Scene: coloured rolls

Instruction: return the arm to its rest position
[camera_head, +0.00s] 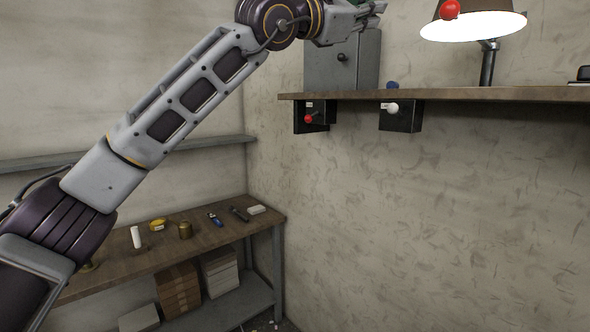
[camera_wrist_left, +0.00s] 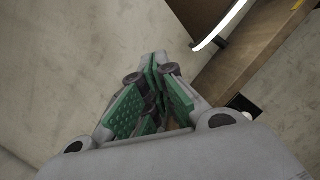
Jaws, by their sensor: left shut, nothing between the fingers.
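My left arm comes in from the left and reaches up across the head view. My left gripper (camera_head: 374,8) is at the top of that view, in front of the wall near the shelf's left end and above the grey box (camera_head: 343,62). In the wrist view the left gripper (camera_wrist_left: 155,75) shows its green-padded fingers closed together with nothing between them. My right gripper is in neither view.
A wooden shelf (camera_head: 450,95) carries a lamp (camera_head: 473,27) with a red ball (camera_head: 449,9) at its shade. Two dark holders with a red knob (camera_head: 308,119) and a white knob (camera_head: 391,108) hang below. A low workbench (camera_head: 150,254) holds small items. The wall at right is bare.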

